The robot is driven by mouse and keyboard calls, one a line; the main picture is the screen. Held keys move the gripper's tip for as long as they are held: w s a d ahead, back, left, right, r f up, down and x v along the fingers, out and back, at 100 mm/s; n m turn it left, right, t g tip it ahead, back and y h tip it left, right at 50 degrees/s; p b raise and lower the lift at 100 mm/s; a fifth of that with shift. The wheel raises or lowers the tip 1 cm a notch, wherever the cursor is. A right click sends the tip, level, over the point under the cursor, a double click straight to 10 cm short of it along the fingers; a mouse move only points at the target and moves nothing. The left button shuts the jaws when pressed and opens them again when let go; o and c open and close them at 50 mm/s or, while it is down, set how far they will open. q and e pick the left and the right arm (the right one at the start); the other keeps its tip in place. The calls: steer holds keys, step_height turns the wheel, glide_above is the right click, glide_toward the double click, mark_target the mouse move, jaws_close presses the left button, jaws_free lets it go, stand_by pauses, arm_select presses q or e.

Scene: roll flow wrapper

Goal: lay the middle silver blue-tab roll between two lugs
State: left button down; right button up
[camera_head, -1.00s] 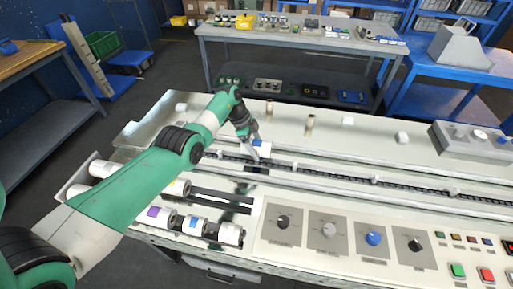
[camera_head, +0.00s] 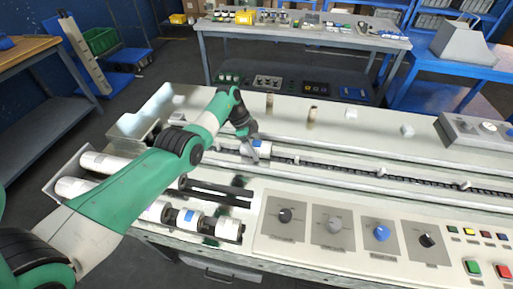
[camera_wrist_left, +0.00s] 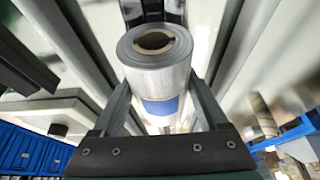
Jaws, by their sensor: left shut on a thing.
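My left gripper (camera_head: 250,142) is shut on a silver roll (camera_head: 260,149) with a blue tab. The roll is at the lugged chain channel (camera_head: 340,168), lying along it; whether it touches the channel floor cannot be told. A white lug (camera_head: 297,160) stands a little right of the roll; the lug on its left is hard to make out behind the gripper. In the left wrist view the roll (camera_wrist_left: 155,70) sits between both fingers, its hollow end and blue tab (camera_wrist_left: 160,107) showing. My right gripper is not in view.
More lugs (camera_head: 382,172) stand along the channel to the right. Other rolls (camera_head: 188,220) lie in the front-left rack, partly hidden by my arm. A control panel with knobs (camera_head: 381,232) fills the front right.

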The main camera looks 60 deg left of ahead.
arm_select(q)
jaws_free()
steer(key=p+v, duration=0.6)
steer(key=v, duration=0.4)
steer(key=shift+a+r+p, duration=0.1)
steer(key=shift+r+p, duration=0.2)
steer(key=shift+p, duration=0.05)
steer(key=shift+s+a+r, duration=0.1)
steer(key=shift+s+r, duration=0.15)
steer(key=shift+r, duration=0.2)
